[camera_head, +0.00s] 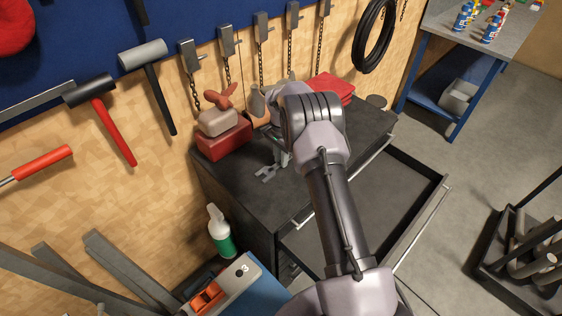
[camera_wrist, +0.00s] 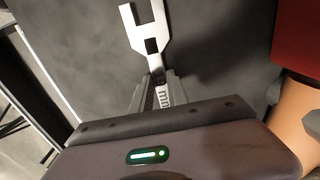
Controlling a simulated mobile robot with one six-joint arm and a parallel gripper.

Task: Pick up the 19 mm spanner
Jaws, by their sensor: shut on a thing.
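The spanner (camera_wrist: 146,32) is a pale grey metal tool with an open forked end, seen at the top middle of the wrist view. Its handle runs down between the fingers of my gripper (camera_wrist: 157,82), which is shut on it. Part of a dark marking shows on the handle, but I cannot read the size. In the head view the forked end of the spanner (camera_head: 266,174) shows over the dark cabinet top (camera_head: 235,180), beside my gripper (camera_head: 283,158). I cannot tell whether the spanner touches the cabinet top. Its other end is hidden.
A red box (camera_head: 224,140) with a pale item on it stands left of my gripper. Folded red cloths (camera_head: 332,88) lie behind my arm. An open, empty-looking drawer (camera_head: 375,205) juts out at the right. Hammers and chains hang on the wall.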

